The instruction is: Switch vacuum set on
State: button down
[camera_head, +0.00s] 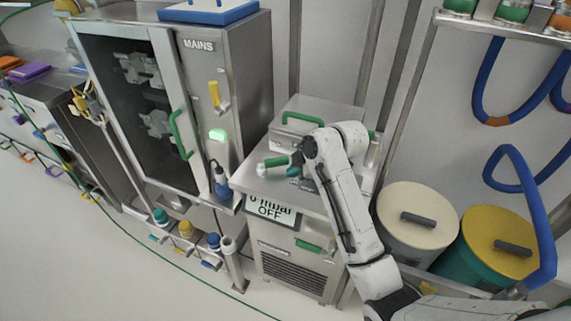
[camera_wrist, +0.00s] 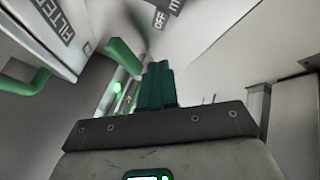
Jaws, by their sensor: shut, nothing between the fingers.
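The vacuum set is a steel cabinet (camera_head: 300,262) with a display (camera_head: 272,210) on its upper front, whose lower line reads OFF. The upper line seems to read 0 mbar. A green-and-white part (camera_head: 276,161) sits on the cabinet's top, left of my arm. My gripper (camera_head: 293,171) is low over the cabinet top, close to that part; whether they touch is unclear. In the wrist view, my dark green fingers (camera_wrist: 157,70) are together with nothing between them. A green lever (camera_wrist: 124,57) is just left of them, and an OFF label (camera_wrist: 160,17) shows at the top.
A tall steel MAINS cabinet (camera_head: 240,75) with a yellow lever (camera_head: 215,94), a green light (camera_head: 217,135) and a green door handle (camera_head: 180,134) stands left. Lidded drums (camera_head: 410,207) stand right. Blue hoses (camera_head: 520,190) hang beyond.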

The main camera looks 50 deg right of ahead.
aim_at(285, 157)
jog(key=x, duration=0.3)
jog(key=shift+w+f, duration=0.15)
jog(key=shift+f, duration=0.1)
jog(key=shift+w+d+r+p, duration=0.1)
jog(key=shift+w+d+p, duration=0.15)
jog(key=shift+w, duration=0.25)
jog(key=shift+w+d+r+p, duration=0.1)
jog(key=shift+w+d, duration=0.3)
jog(key=shift+w, duration=0.15)
jog(key=shift+w+d+f, duration=0.15)
jog(key=shift+w+d, duration=0.25)
jog(key=shift+w, duration=0.25)
jog(key=shift+w+d, duration=0.25)
jog(key=shift+d, duration=0.15)
jog(key=shift+w+d, duration=0.2)
jog(key=shift+d, duration=0.05)
jog(key=shift+w+d+b, duration=0.6)
jog(key=shift+w+d, duration=0.15)
jog(key=shift+d, duration=0.05)
jog(key=shift+w+d+b, duration=0.2)
jog(key=shift+w+b, duration=0.15)
jog(key=shift+w, duration=0.2)
jog(key=shift+w+d+b, duration=0.25)
jog(key=shift+w+b, duration=0.05)
jog(key=shift+w, duration=0.45)
jog(key=shift+w+r, duration=0.2)
jog(key=shift+r, duration=0.1)
